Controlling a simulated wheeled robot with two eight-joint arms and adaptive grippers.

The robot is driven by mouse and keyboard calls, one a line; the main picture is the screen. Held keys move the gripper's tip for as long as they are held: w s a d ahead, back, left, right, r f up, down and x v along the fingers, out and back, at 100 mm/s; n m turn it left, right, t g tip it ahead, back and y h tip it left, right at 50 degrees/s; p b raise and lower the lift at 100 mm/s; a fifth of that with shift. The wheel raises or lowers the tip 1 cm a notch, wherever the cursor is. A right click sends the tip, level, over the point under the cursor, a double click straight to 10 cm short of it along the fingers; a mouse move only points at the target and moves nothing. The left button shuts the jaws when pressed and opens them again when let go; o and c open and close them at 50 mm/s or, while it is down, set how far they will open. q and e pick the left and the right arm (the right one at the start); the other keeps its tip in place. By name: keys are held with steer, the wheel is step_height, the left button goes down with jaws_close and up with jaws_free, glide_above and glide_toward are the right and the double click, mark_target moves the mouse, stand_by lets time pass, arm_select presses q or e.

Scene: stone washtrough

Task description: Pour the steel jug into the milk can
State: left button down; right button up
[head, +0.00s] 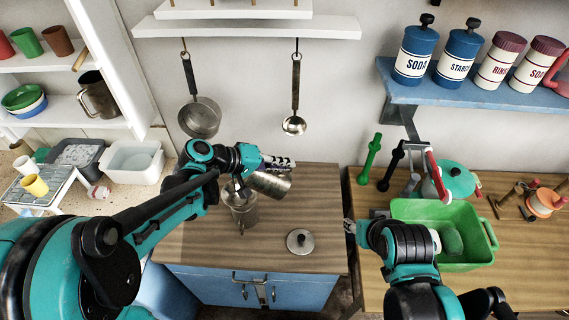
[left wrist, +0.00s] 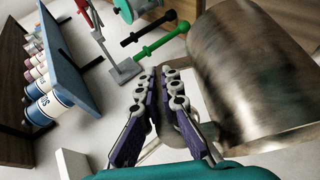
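The steel jug (head: 271,182) is tilted on its side in the air in the head view. It fills the right of the left wrist view (left wrist: 255,75). My left gripper (head: 282,163) is at the jug; in the left wrist view its fingers (left wrist: 165,112) close around what looks like the jug's handle. The milk can (head: 241,212) stands upright on the wooden counter, just below and left of the jug. My arm and the jug hide part of its mouth. My right gripper (head: 350,228) is small and partly hidden by its own wrist, away from the can.
A round lid (head: 300,241) lies on the counter (head: 325,190) right of the can. A green tub (head: 440,262) stands on the right-hand table near my right arm. The counter between can and lid is clear.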

arm_select(q)
steer(key=shift+a, duration=0.1)
stand_by(0.5)
steer(key=shift+a+h+b, duration=0.15)
steer(key=shift+h+b, duration=0.25)
steer(key=shift+b, duration=0.1)
steer(key=shift+a, duration=0.15)
steer(key=shift+r+b, duration=0.15)
steer(key=shift+b, duration=0.15)
steer(key=shift+a+h, duration=0.15)
steer(key=shift+h, duration=0.15)
stand_by(0.3)
steer(key=shift+a+n+b, duration=0.25)
steer(key=shift+n+b, duration=0.05)
steer(key=shift+b, duration=0.35)
steer(key=shift+a+h, duration=0.15)
steer(key=shift+h, duration=0.25)
steer(key=shift+a+b, duration=0.15)
steer(key=shift+b, duration=0.3)
